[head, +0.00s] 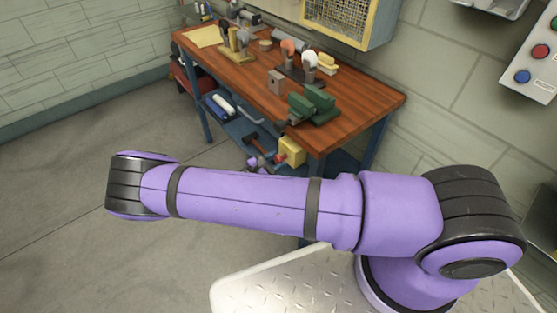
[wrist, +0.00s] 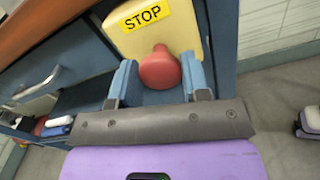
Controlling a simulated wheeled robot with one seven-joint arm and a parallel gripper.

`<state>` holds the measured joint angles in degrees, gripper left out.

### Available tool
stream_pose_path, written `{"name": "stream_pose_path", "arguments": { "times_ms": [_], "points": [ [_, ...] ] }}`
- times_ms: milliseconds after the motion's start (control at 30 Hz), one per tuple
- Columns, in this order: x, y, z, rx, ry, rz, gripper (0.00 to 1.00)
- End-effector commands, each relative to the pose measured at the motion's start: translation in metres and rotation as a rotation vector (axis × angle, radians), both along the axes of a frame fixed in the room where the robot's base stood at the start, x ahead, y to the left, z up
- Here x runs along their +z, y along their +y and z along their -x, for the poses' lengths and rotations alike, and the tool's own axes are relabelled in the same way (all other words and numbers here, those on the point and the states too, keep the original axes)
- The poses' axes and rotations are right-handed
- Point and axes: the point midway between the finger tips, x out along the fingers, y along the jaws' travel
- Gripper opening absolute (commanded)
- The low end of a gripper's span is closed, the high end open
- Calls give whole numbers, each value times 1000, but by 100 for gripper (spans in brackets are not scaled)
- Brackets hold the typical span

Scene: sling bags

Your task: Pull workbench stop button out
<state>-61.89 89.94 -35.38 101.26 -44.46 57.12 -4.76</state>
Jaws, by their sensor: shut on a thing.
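The stop button is a red mushroom knob (wrist: 160,70) on the face of a yellow box (wrist: 180,35) labelled STOP. In the head view the yellow box (head: 293,149) hangs at the front of the workbench, below its top, with the red knob (head: 281,158) facing left. My gripper (wrist: 158,80) has a blue finger pad on each side of the knob and is shut on it. In the head view my gripper (head: 258,164) shows only in part, beside the knob, behind my purple arm. How far out the knob stands is hard to tell.
The workbench (head: 360,105) has a wooden top and a blue frame. A green vise (head: 313,105) and several tools stand on it. The floor (head: 80,190) at left is clear.

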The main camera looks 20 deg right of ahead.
Motion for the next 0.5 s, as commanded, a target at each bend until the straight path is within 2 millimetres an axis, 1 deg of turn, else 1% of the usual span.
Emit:
{"name": "stream_pose_path", "arguments": {
  "times_ms": [133, 167, 200, 233, 267, 500],
  "points": [
    [-1, 2, 1, 3, 1, -2, 0],
    [-1, 2, 1, 3, 1, -2, 50],
    [-1, 2, 1, 3, 1, -2, 59],
    [-1, 2, 1, 3, 1, -2, 66],
    [-1, 2, 1, 3, 1, -2, 69],
    [-1, 2, 1, 1, 1, -2, 69]
  ]
}}
